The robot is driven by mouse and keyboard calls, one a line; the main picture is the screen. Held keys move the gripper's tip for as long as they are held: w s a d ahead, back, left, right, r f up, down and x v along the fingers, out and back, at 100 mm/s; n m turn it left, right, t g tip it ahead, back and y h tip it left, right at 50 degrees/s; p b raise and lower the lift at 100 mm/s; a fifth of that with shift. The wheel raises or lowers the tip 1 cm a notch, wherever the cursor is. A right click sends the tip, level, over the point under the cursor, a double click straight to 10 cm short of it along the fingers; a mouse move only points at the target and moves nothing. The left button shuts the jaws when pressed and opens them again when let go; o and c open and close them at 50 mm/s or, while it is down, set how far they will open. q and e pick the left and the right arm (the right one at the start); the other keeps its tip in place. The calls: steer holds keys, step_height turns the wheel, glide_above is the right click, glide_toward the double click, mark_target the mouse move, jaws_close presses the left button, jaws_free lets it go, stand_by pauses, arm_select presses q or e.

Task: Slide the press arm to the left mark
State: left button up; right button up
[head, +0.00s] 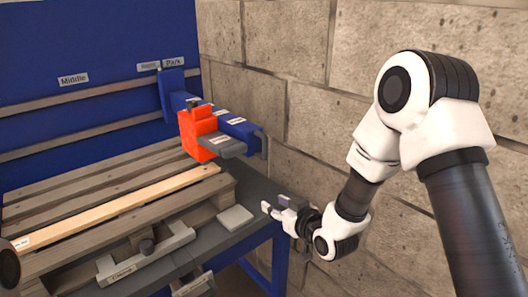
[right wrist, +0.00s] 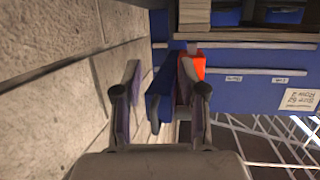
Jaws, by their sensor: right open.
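The press arm (head: 236,126) is a blue beam with labels, reaching out from the blue back panel near its right end, by the "Park" label (head: 173,62). An orange-red block (head: 199,132) with a grey plate sits on it. A "Middle" label (head: 74,79) is further left on the panel; I see no left mark that I can read. My right gripper (head: 272,207) is open and empty, lower and nearer than the arm's free end. In the right wrist view, the blue arm (right wrist: 160,95) shows beyond and between the open fingers (right wrist: 160,78).
A wooden pallet (head: 110,205) lies under the press arm. A light grey bar (head: 147,256) and a pale square block (head: 235,218) are along the dark front ledge. A stone block wall (head: 310,110) stands close on the right.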

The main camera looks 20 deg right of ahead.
mark_target(266, 142)
step_height(266, 142, up, 14)
steer(key=w+d+t, duration=0.1)
steer(key=t, duration=0.2)
steer(key=w, duration=0.7)
steer(key=shift+a, duration=0.35)
steer(key=shift+w+f, duration=0.15)
steer(key=shift+w, duration=0.4)
steer(key=shift+a, duration=0.1)
jaws_close()
